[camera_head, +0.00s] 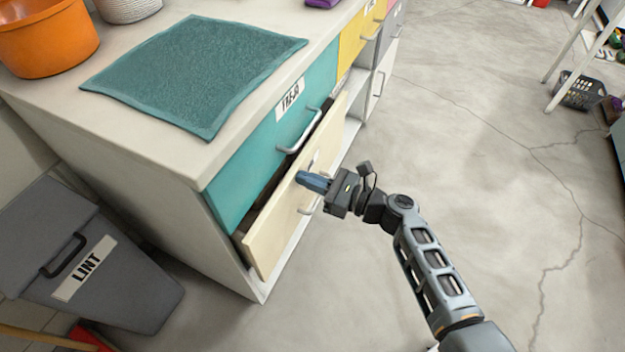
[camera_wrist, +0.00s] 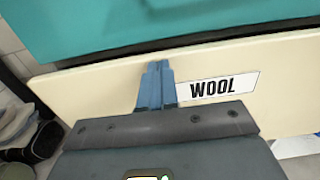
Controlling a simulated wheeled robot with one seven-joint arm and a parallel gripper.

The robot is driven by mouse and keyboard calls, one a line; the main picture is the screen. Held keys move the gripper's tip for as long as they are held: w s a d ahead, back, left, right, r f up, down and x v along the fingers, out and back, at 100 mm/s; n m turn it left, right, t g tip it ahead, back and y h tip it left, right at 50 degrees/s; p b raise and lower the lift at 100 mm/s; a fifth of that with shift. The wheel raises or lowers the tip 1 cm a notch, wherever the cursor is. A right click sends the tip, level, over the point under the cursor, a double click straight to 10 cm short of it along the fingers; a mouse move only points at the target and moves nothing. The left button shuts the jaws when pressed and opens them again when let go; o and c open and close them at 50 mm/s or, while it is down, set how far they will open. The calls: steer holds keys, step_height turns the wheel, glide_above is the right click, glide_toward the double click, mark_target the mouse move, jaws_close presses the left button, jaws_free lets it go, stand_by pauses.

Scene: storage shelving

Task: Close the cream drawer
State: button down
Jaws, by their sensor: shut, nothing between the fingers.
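The cream drawer (camera_head: 275,225) is below a teal drawer (camera_head: 250,165) in the white cabinet. It stands partly out, with a dark gap behind its front. Its front also shows in the wrist view (camera_wrist: 90,92), with a label reading WOOL. A metal handle (camera_head: 311,203) is on the cream front. My gripper (camera_head: 304,178) is shut and empty, its blue fingertips at the cream front near the label and handle. In the wrist view the fingertips (camera_wrist: 157,72) overlap the front just left of the label. I cannot tell whether they touch it.
A teal towel (camera_head: 195,70) and an orange pot (camera_head: 45,40) are on the cabinet top. A grey bin (camera_head: 110,285) labelled LINT stands left of the cabinet. A yellow drawer (camera_head: 352,42) is farther along.

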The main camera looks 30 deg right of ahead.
mark_target(290, 173)
steer(key=b+x, duration=0.1)
steer(key=x, duration=0.3)
steer(key=shift+w+a+r, duration=0.1)
steer(key=shift+w+a, duration=0.1)
steer(key=shift+w, duration=0.1)
steer(key=shift+s, duration=0.1)
